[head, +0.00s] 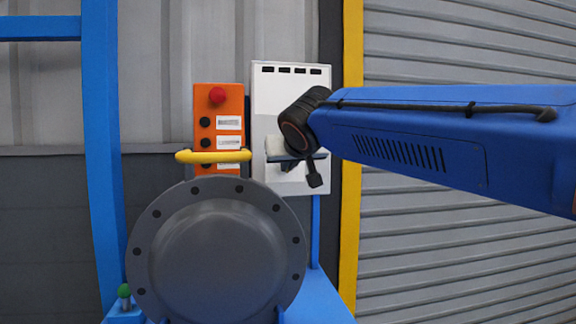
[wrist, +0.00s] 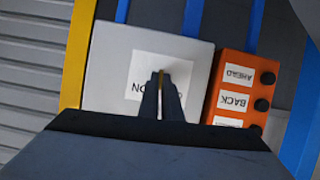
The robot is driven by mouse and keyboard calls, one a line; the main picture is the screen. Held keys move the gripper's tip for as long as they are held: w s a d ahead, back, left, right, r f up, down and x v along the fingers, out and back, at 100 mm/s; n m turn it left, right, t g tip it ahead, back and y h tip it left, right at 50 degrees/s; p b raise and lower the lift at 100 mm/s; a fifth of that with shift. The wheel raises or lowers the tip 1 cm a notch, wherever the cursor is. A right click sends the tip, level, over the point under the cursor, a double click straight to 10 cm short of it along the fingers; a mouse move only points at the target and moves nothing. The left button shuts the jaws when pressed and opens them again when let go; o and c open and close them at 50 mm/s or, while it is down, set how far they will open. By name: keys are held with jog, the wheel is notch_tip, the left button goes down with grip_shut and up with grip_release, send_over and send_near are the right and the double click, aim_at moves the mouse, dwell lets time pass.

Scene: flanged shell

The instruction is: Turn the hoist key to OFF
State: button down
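The hoist key (wrist: 160,76) shows in the wrist view as a thin yellowish edge on the white panel (wrist: 108,62). It stands in front of a white label, with the letters "ON" partly readable and upside down in that view. My gripper (wrist: 162,88) reaches to the key, with its two dark fingers close together on either side of it, apparently shut on it. The fingers cover part of the label, and the key's exact angle is hard to tell. In the head view the white panel (head: 290,92) is partly covered by my arm, and the key is hidden.
An orange control box (head: 205,128) with a red button stands left of the panel, behind a yellow bar (head: 214,156). A large grey flanged shell (head: 216,255) is below. A blue upright (head: 100,150) stands left, and a yellow post (head: 352,50) runs right of the panel.

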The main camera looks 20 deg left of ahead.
jog(key=shift+s+a+f+n+t+h, duration=0.1)
jog(key=shift+n+t+h, duration=0.4)
jog(key=shift+n, duration=0.5)
jog(key=shift+a+n+t+h, duration=0.1)
jog(key=shift+n+t+h, duration=0.2)
jog(key=shift+n+h, duration=0.5)
jog(key=c, duration=2)
grip_release()
notch_tip(320, 180, up, 10)
